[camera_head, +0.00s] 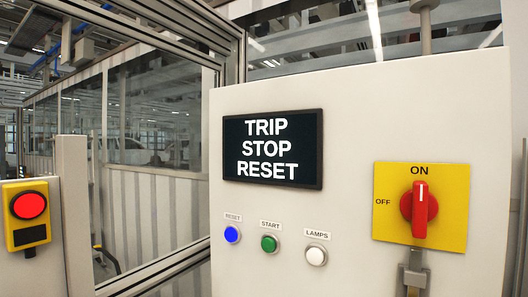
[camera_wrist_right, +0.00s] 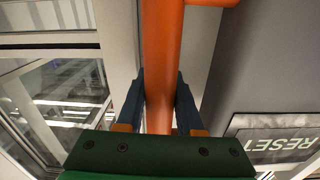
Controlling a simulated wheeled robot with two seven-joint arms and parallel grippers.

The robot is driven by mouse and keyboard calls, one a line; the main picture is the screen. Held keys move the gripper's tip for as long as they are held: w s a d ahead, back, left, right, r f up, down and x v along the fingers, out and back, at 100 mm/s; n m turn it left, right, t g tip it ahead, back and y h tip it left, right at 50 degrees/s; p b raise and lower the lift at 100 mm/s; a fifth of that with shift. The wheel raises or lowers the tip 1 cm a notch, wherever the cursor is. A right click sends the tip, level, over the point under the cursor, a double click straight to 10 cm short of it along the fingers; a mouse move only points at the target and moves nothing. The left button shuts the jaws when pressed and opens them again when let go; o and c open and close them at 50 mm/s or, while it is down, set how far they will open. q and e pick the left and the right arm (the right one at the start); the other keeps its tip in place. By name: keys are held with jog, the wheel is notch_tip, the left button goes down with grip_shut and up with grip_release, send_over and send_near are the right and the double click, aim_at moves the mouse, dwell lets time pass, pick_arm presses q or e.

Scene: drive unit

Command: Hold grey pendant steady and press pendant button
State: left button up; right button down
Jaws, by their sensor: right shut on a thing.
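In the right wrist view, my right gripper (camera_wrist_right: 158,100) has its two dark blue fingers closed on either side of an orange bar (camera_wrist_right: 163,50). The bar runs up out of the picture, with a short branch at top right. I cannot make out a grey pendant or its button for certain in either view. Neither gripper shows in the head view. My left gripper is not in view.
A pale cabinet (camera_head: 350,100) fills the right side. It carries a screen (camera_head: 272,190) reading TRIP STOP RESET, blue (camera_head: 232,234), green (camera_head: 269,244) and white (camera_head: 316,256) buttons, and a red rotary switch (camera_head: 419,209) pointing to ON. The screen also shows in the right wrist view (camera_wrist_right: 285,140).

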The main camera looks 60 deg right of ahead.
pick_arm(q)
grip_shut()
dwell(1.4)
